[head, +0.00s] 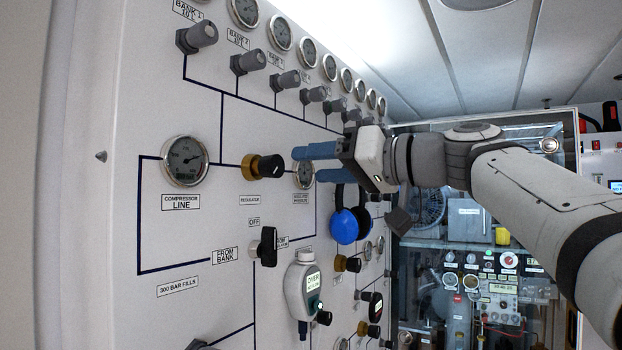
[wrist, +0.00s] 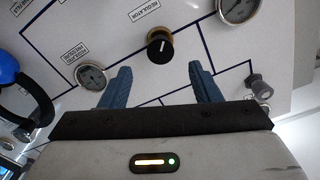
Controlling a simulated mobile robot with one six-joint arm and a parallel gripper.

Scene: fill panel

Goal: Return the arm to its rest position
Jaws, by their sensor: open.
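My gripper (head: 318,163) is at the end of my arm, which reaches in from the right in the head view. Its two blue fingers point left toward the white fill panel (head: 125,110) and are apart, with nothing between them. In the wrist view my gripper (wrist: 158,85) shows both fingers spread. The black and brass regulator knob (wrist: 160,45) is ahead of the gap between them, apart from the fingers. The regulator knob also shows in the head view (head: 263,167), left of the fingertips. The fingers partly cover the regulated pressure gauge (head: 304,176).
Blue ear defenders (head: 345,226) hang on the panel below my gripper. A white handheld meter (head: 303,290), a black selector handle (head: 264,247) and several grey bank valves (head: 197,37) stick out from the panel. A glass-fronted cabinet (head: 470,240) stands behind. Free air lies below my arm.

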